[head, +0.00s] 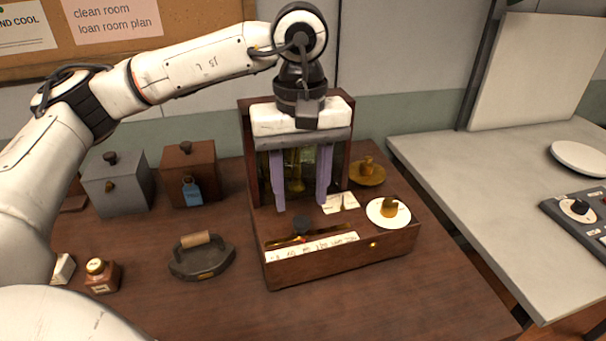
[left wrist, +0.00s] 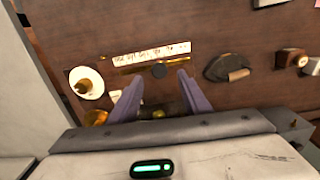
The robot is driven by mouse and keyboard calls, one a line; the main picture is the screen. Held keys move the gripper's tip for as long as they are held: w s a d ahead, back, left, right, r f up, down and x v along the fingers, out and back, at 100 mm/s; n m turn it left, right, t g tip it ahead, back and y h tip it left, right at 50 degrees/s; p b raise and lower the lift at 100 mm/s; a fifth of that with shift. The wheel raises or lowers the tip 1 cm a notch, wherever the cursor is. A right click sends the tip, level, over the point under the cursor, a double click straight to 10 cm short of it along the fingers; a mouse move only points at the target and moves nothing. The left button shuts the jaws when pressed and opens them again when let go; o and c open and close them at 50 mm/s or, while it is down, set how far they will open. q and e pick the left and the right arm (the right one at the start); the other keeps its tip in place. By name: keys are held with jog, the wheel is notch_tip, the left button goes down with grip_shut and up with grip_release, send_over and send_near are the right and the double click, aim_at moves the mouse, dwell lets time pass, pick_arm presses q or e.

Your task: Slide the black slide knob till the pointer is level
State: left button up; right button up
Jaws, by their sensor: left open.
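The black slide knob (head: 300,225) sits on a brass rail above a white marked strip (head: 312,246) on the front of a wooden scale box (head: 345,261). My left gripper (head: 301,204) points down over the box, its two purple fingers apart and empty. In the head view the fingertips are just above and behind the knob. In the left wrist view the knob (left wrist: 158,71) shows between the fingertips of my left gripper (left wrist: 159,76). A brass part (head: 296,172) shows between the fingers; the pointer cannot be made out clearly. My right gripper is not in view.
A white pan with a brass weight (head: 376,217) is at the box's right, with a brass pan (head: 367,178) behind. A dark iron (head: 202,262), a small bottle (head: 101,276) and two boxes (head: 118,190) stand left. The front right tabletop is clear.

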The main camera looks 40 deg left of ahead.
aim_at(302, 220)
pick_arm(q)
jog(key=shift+f, duration=0.95)
notch_tip(302, 220, down, 4)
jog(key=shift+r+b, duration=0.2)
jog(key=shift+b, duration=0.65)
jog(key=shift+f, duration=0.4)
jog(key=shift+w+f+b, duration=0.1)
jog(key=shift+b, duration=0.35)
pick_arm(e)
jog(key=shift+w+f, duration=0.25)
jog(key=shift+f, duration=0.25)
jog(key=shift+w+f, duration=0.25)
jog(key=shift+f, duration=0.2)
pick_arm(q)
jog(key=shift+c, duration=0.5)
jog(key=c, duration=0.7)
jog(key=shift+o, duration=0.2)
